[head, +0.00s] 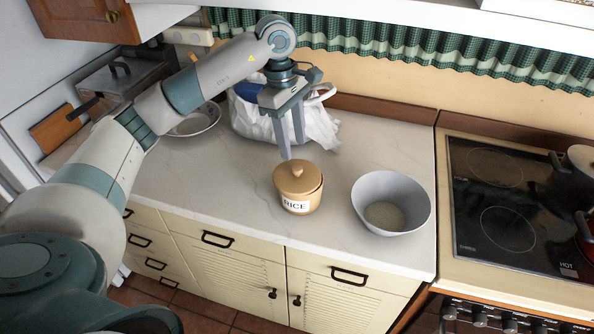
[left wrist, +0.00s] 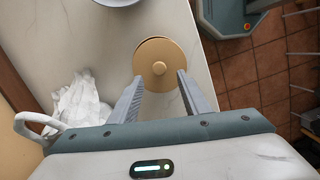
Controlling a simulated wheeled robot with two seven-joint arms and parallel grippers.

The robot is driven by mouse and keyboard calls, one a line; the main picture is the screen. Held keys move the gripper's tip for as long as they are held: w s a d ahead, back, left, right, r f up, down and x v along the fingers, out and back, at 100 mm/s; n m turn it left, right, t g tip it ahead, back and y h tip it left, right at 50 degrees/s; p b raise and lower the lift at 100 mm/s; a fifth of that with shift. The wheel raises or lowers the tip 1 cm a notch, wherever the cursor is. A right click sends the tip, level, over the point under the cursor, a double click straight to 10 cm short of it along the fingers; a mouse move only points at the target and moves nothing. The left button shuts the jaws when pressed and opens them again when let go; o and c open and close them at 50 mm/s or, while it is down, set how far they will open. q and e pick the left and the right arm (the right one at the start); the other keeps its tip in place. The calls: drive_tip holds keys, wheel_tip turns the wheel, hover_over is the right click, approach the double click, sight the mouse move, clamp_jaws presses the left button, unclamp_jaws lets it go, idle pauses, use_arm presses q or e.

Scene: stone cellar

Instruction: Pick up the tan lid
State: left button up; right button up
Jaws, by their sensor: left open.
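The tan lid (head: 297,176) with a round knob sits on the tan rice jar (head: 303,199), which has a white RICE label and stands on the counter. The lid looks slightly tilted on the jar. In the left wrist view the lid (left wrist: 158,62) shows as a tan disc with its knob in the middle. My left gripper (head: 292,147) is open and empty, pointing down above and just behind the jar. In the left wrist view its fingers (left wrist: 160,80) are apart, on either side of the lid's near part. My right gripper is in neither view.
A grey-white bowl (head: 388,188) with grains in it stands right of the jar. A white plastic bag (head: 318,128) lies behind the gripper, and a plate (head: 196,122) is at left. A stove (head: 500,200) is at right. Counter left of the jar is clear.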

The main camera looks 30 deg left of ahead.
sight(297, 168)
use_arm(q)
drive_tip(key=shift+d+f+p, duration=0.2)
drive_tip(key=shift+f+p, duration=0.15)
drive_tip(key=shift+f, duration=0.95)
drive_tip(key=shift+f+p, duration=0.7)
drive_tip(key=shift+p, duration=0.25)
wheel_tip(297, 168, down, 3)
drive_tip(key=shift+d+r+p, duration=0.1)
drive_tip(key=shift+d+p, duration=0.05)
drive_tip(key=shift+p, duration=0.7)
drive_tip(key=shift+w+f, duration=0.1)
drive_tip(key=shift+f, duration=0.4)
clamp_jaws()
